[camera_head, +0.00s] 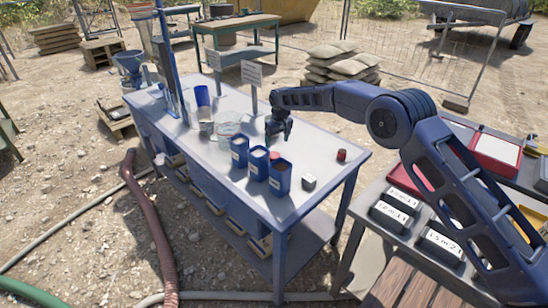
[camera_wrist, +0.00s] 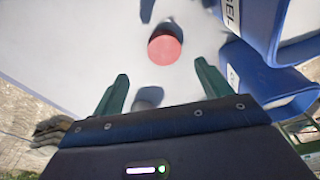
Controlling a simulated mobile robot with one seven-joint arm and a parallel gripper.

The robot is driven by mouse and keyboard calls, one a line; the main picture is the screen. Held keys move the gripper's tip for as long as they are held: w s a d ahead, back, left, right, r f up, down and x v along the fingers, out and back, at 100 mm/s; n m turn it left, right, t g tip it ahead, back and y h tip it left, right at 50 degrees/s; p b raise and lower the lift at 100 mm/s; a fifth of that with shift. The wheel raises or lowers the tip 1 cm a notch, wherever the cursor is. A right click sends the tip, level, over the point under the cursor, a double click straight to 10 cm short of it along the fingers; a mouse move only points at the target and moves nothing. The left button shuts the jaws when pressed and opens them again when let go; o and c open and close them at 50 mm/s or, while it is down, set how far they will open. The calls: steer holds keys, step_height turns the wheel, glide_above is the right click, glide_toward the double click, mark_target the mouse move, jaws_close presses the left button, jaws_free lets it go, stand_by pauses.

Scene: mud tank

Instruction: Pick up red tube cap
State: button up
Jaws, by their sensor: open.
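A flat round red cap (camera_wrist: 165,47) lies on the pale tabletop in the wrist view, ahead of the gap between my fingertips. In the head view a small red piece (camera_head: 275,155) shows beside the blue containers, below my gripper, partly hidden. It seems to be the same cap. A second small red object (camera_head: 341,155) stands on the right of the tabletop. My gripper (camera_head: 279,130) is above the table. In the wrist view its green fingers (camera_wrist: 163,88) are apart with nothing held between them. The cap is clear of both fingers.
Blue containers (camera_head: 257,163) stand close beside the cap; they are at the upper right of the wrist view (camera_wrist: 262,65). A small grey-topped block (camera_head: 309,182) and a clear bowl (camera_head: 228,128) are on the table (camera_head: 225,185). A second table with labelled black boxes (camera_head: 389,216) is at right.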

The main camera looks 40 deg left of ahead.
mark_target(274, 155)
steer(key=f, duration=0.3)
steer(key=shift+a, duration=0.25)
steer(key=shift+s+a+f, duration=0.1)
steer(key=shift+a+f, duration=0.15)
steer(key=shift+f, duration=1.05)
steer(key=shift+s+a+f, duration=0.1)
steer(key=shift+a+f, duration=0.1)
steer(key=shift+f, duration=1.05)
steer(key=shift+c, duration=0.3)
steer(key=c, duration=1)
